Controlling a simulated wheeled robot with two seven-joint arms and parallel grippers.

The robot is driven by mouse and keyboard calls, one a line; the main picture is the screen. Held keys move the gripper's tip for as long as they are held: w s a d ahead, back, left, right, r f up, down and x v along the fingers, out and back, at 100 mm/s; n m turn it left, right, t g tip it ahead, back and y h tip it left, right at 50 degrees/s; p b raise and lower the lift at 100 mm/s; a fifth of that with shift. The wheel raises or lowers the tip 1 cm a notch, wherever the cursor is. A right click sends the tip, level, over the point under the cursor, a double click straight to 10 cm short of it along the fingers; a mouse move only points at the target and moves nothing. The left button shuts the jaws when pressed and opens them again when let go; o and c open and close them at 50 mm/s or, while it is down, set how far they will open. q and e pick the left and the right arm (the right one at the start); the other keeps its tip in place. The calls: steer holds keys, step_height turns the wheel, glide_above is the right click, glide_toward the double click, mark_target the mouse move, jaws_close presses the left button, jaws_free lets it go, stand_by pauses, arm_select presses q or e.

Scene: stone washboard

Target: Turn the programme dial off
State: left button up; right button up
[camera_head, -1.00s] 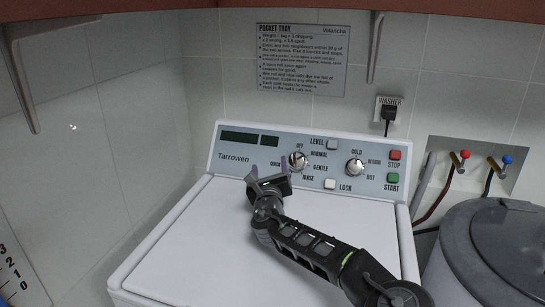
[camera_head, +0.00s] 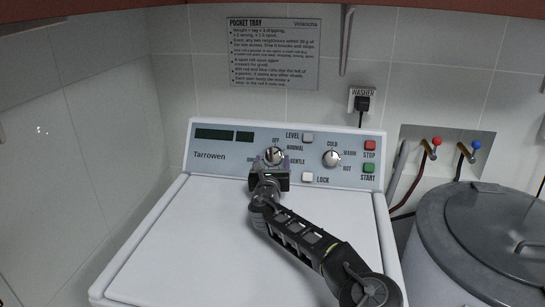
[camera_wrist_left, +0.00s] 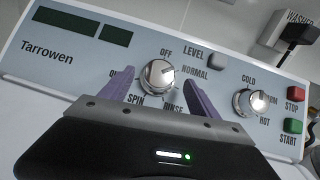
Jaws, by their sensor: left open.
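The programme dial (camera_head: 273,156) is a round silver knob on the washer's pale blue panel, below the OFF label. It also shows in the left wrist view (camera_wrist_left: 158,76), where its bright pointer mark seems to face right, towards NORMAL. My left gripper (camera_head: 273,163) is at the dial, its body hiding the dial's lower side and some labels. In the left wrist view its two purple fingers (camera_wrist_left: 154,88) are open, one on each side of the dial. A gap shows between each finger and the knob, and I see no grip on it. My right gripper is not in view.
A second, temperature dial (camera_head: 331,158) sits to the right, with the red STOP button (camera_head: 370,146) and green START button (camera_head: 368,168) beyond it. The LEVEL button (camera_head: 308,137) and LOCK button (camera_head: 307,177) are close by.

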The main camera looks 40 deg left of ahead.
mark_target(273, 156)
arm_select(q)
steer(key=shift+x, duration=1.35)
steer(key=shift+c, duration=0.5)
steer(key=c, duration=1.3)
steer(key=shift+o, duration=0.2)
